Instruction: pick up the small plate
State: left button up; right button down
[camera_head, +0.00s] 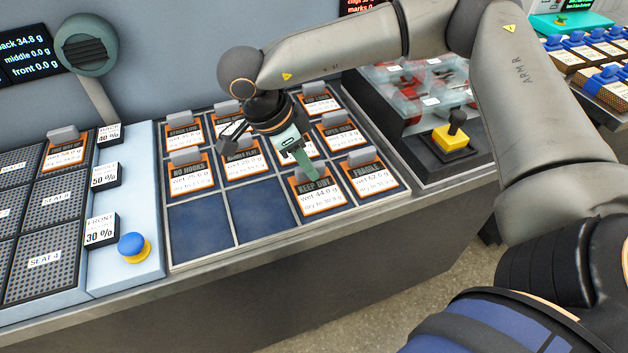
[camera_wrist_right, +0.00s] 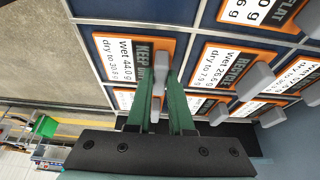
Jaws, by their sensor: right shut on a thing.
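Several small plates with orange borders, printed labels and grey grips sit in a blue-lined tray (camera_head: 204,252). The plate marked KEEP DRY (camera_head: 321,197) is in the front row, and it also shows in the wrist view (camera_wrist_right: 122,48). My right gripper (camera_head: 303,172) reaches down to it from above with green fingers. In the wrist view the fingers (camera_wrist_right: 160,88) are shut on this plate's grey grip, partly hiding it. The plate appears to lie in its compartment; I cannot tell whether it is lifted. My left gripper is out of view.
Neighbouring plates, such as FRAGILE (camera_head: 367,178) and NO HOOKS (camera_head: 192,179), stand close by. Two front compartments are empty. At left are a pale panel with a blue button (camera_head: 133,247) and dark perforated seats (camera_head: 47,245). A yellow joystick box (camera_head: 455,139) is at right.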

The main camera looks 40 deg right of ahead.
aim_at(315, 164)
dwell(0.5)
jog(key=shift+r, duration=0.45)
notch_tip(315, 164, up, 2)
jog(key=shift+r, duration=0.2)
jog(key=s+a+r, duration=0.7)
jog(key=a+r, duration=0.2)
jog(key=a, duration=0.2)
jog(key=shift+s+a+r, duration=0.35)
